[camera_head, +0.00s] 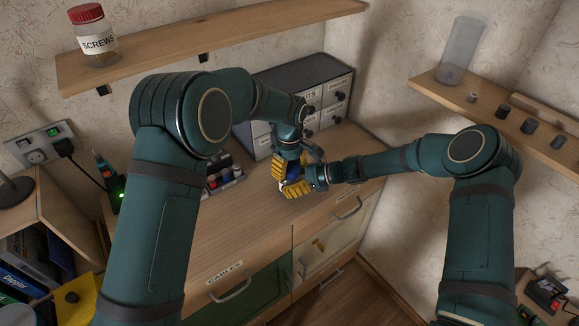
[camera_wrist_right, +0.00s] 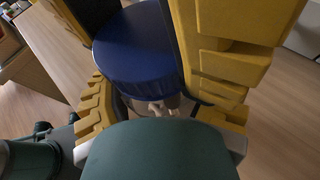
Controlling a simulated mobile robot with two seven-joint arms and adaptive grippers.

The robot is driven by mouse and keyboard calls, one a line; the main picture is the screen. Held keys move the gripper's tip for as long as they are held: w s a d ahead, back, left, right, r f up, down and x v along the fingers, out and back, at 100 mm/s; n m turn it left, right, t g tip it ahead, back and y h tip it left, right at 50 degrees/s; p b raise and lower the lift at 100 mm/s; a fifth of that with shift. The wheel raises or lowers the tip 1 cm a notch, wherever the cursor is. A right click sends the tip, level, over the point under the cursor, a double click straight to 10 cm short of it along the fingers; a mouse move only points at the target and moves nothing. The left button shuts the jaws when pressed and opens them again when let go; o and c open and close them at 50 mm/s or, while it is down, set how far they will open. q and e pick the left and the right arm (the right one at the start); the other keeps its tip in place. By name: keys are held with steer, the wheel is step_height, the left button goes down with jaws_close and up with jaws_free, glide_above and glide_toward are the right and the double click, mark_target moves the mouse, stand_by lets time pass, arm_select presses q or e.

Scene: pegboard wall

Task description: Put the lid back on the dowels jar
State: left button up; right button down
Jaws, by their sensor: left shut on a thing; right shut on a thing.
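A blue lid (camera_wrist_right: 135,48) is in the middle of the right wrist view, between yellow finger pads that reach in from above. These pads belong to my left gripper (camera_head: 290,166), which comes down from above in the head view and is shut on the lid. Just under the lid's rim, a bit of the jar with pale dowels (camera_wrist_right: 163,107) shows. My right gripper (camera_head: 297,188) reaches in from the side, lower down, and is shut on the jar. Lid and jar are very close; I cannot tell whether the lid is seated. Most of the jar is hidden.
Both grippers are above the wooden worktop (camera_head: 240,235). A grey drawer cabinet (camera_head: 290,80) stands behind them. A rack of small bottles (camera_head: 222,180) is to their left. A screws jar (camera_head: 93,38) and an empty clear jar (camera_head: 461,50) stand on shelves.

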arm_select(q)
steer(key=shift+m, duration=0.4)
steer(key=o, duration=1.3)
steer(key=shift+r, duration=2.25)
steer(key=shift+r, duration=0.1)
